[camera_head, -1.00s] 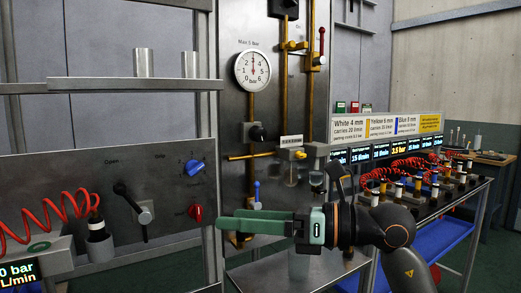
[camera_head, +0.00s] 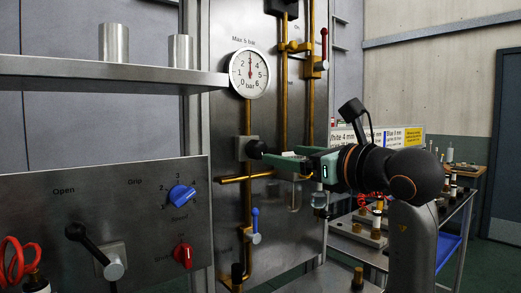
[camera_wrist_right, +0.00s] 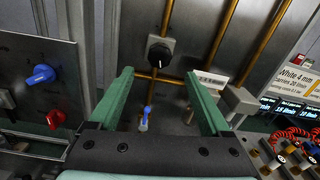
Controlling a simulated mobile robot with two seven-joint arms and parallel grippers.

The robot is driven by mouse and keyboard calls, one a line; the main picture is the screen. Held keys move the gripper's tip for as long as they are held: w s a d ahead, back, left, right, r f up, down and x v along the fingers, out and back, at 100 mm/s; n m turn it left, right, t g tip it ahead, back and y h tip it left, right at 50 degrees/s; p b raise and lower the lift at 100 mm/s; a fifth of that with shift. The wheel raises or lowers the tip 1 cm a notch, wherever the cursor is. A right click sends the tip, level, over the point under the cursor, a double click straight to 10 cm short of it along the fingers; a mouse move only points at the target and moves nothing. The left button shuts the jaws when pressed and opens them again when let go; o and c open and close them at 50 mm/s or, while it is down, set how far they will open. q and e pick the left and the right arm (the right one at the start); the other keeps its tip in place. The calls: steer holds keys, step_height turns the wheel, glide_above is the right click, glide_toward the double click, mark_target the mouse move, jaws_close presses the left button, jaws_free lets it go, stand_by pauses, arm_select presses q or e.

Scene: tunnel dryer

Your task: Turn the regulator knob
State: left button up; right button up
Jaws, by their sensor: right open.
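The black regulator knob (camera_head: 256,149) sits on a grey block on the brass pipe, below the round pressure gauge (camera_head: 249,73). It also shows in the right wrist view (camera_wrist_right: 159,54), ahead of and between the two fingers. My right gripper (camera_head: 277,160) has green fingers and comes in from the right at about the knob's height. Its jaws (camera_wrist_right: 158,74) are open and empty. The fingertips look close to the knob, but I cannot tell whether they touch it. My left gripper is not in view.
A metal panel with a blue dial (camera_head: 181,195), a red knob (camera_head: 183,255) and a black lever (camera_head: 86,243) stands at left. A steel shelf (camera_head: 100,72) juts out above it. A blue-handled valve (camera_head: 255,225) is below the knob. A bench with fittings (camera_head: 372,240) is at right.

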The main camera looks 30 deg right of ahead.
mark_target(261, 151)
steer(key=w, duration=0.5)
steer(key=w+p, duration=0.1)
steer(key=w, duration=0.2)
steer(key=shift+w+a, duration=0.25)
jaws_close()
